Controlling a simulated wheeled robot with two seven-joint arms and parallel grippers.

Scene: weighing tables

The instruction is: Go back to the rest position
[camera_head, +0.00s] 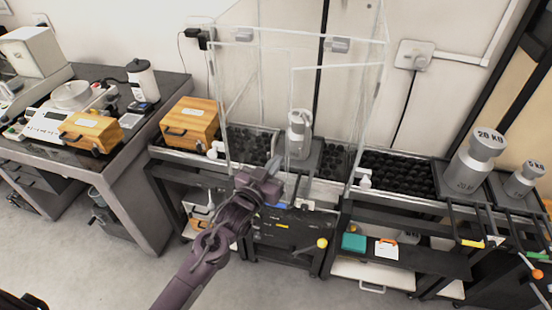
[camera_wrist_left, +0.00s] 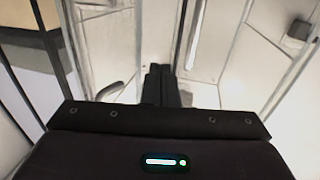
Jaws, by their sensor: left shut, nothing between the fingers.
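My left gripper (camera_head: 272,168) is in the middle of the head view, its arm coming up from the bottom. It is in front of the glass enclosure (camera_head: 345,75) on the weighing table. In the left wrist view its dark fingers (camera_wrist_left: 160,72) are together with nothing between them. A silver weight (camera_head: 299,133) stands inside the enclosure, just behind and right of the gripper in the picture. I cannot tell whether the gripper touches the glass. My right gripper is not in view.
A wooden case (camera_head: 190,124) stands left of the enclosure. A large 20 KG weight (camera_head: 474,165) and a smaller weight (camera_head: 525,178) stand at the right. A dark side table (camera_head: 120,170) at the left holds a balance. Grey floor (camera_head: 60,245) is clear at the lower left.

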